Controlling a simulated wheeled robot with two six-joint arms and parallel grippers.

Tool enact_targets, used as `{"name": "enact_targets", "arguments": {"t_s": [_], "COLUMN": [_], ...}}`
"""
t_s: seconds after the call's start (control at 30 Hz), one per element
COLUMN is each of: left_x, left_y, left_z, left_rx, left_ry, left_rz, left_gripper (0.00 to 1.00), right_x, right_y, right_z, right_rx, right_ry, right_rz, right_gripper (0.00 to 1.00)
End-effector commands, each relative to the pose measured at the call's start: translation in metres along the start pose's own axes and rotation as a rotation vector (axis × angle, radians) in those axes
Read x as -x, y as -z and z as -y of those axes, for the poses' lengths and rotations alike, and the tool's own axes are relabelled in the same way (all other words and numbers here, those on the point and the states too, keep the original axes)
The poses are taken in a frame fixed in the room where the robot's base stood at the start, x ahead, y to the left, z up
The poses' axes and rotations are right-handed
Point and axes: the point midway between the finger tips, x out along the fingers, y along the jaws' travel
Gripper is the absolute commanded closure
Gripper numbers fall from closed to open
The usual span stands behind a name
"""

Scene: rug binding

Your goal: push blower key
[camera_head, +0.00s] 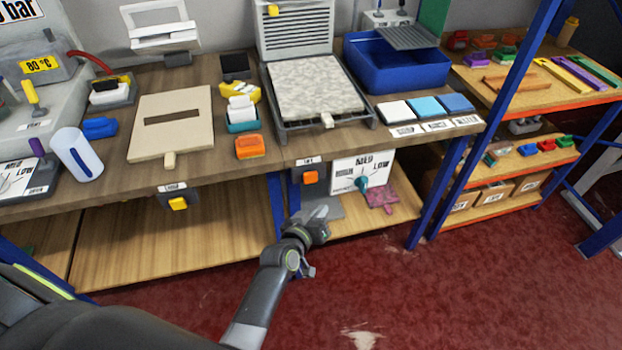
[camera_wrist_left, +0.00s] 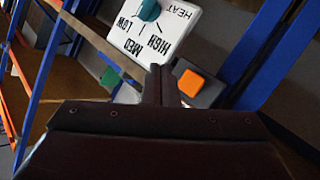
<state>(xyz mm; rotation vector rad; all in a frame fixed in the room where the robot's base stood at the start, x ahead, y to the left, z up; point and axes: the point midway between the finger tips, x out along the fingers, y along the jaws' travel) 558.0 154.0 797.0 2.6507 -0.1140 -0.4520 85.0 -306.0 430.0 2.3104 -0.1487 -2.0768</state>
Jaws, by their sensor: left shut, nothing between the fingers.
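An orange square key (camera_head: 310,177) in a dark housing is on the front of the workbench, under a small label too small to read. It also shows in the left wrist view, just right of my fingertips (camera_wrist_left: 190,83). A second key, yellow (camera_head: 178,203), is on the bench front further left; its label is also unreadable. I cannot tell from the labels which is the blower key. My left gripper (camera_head: 321,213) is shut and empty, below and in front of the orange key. In the left wrist view its closed fingers (camera_wrist_left: 162,80) appear apart from the key. My right gripper is not in view.
A white dial plate (camera_head: 346,173) with a teal knob (camera_head: 361,184), marked HIGH, MED and LOW, is right of the orange key. A lower shelf (camera_head: 150,240) runs beneath the bench. A blue post (camera_head: 440,190) stands to the right. The red floor is open in front.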

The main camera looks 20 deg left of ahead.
Motion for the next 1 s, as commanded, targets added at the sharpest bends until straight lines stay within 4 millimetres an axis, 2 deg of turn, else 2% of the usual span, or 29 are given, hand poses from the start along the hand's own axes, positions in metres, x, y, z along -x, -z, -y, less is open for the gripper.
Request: {"name": "enact_targets", "arguments": {"t_s": [0.5, 1.0], "left_x": [-0.047, -0.055], "left_y": [0.034, 0.041], "left_z": [0.035, 0.040], "left_rx": [-0.003, -0.001], "left_ry": [0.000, 0.000], "left_rz": [-0.002, -0.001], "left_gripper": [1.00, 1.00], "right_x": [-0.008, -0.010], "right_y": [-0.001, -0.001], "right_z": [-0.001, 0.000], "right_rx": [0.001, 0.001], "right_ry": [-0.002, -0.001], "right_rz": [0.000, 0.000], "right_gripper": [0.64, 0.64]}}
